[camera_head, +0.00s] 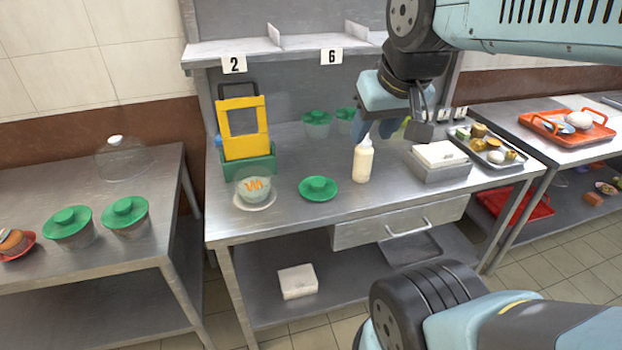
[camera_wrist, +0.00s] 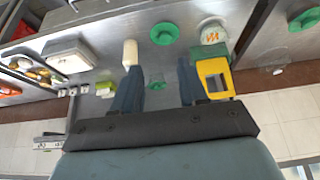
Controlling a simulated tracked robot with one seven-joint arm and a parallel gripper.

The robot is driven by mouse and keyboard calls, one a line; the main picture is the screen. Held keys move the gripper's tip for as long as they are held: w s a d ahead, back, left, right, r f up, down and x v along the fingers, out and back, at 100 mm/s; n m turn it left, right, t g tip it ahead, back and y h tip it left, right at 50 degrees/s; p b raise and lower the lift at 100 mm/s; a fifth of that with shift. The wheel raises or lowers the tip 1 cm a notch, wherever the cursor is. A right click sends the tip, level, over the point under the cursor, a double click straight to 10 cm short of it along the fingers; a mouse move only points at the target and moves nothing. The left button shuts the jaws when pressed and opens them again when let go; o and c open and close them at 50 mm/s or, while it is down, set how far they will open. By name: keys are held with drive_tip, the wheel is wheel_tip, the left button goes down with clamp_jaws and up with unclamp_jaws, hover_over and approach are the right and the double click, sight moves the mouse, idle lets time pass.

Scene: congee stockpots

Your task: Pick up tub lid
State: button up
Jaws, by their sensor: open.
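A loose green tub lid (camera_head: 318,188) with a raised round knob lies flat on the middle metal table. It also shows in the wrist view (camera_wrist: 164,34), beyond my fingertips. An open tub (camera_head: 253,189) with an orange mark stands left of it on a white saucer; it shows in the wrist view (camera_wrist: 212,38) too. My gripper (camera_head: 376,130) hangs above the table, behind and right of the lid, near a cream squeeze bottle. In the wrist view its two fingers (camera_wrist: 158,72) are apart with nothing held between them.
The squeeze bottle (camera_head: 363,160) stands right of the lid. A yellow-and-green caddy (camera_head: 244,130) stands behind the open tub. Lidded tubs (camera_head: 317,124) stand at the back. A white-topped box (camera_head: 440,160) and food tray (camera_head: 491,158) are right. More lidded tubs (camera_head: 126,218) stand on the left table.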

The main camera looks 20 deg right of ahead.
drive_tip(key=shift+o, duration=1.7)
drive_tip(key=shift+w, duration=0.3)
drive_tip(key=o, duration=0.3)
drive_tip(key=w+f+m+g, duration=0.2)
drive_tip(key=w+f, duration=0.3)
drive_tip(key=w, duration=0.7)
drive_tip(key=shift+w+a+y, duration=0.15)
drive_tip(key=shift+w+y, duration=0.15)
drive_tip(key=shift+w, duration=0.1)
drive_tip(key=m+g+h, duration=0.1)
drive_tip(key=m+g, duration=0.1)
hover_over(318, 182)
drive_tip(key=s, duration=0.1)
wheel_tip(318, 182, down, 21)
drive_tip(key=shift+f, duration=0.2)
drive_tip(key=shift+w+f, duration=0.25)
drive_tip(key=shift+f, duration=1)
drive_tip(key=shift+w+f, duration=0.25)
drive_tip(key=shift+f, duration=0.95)
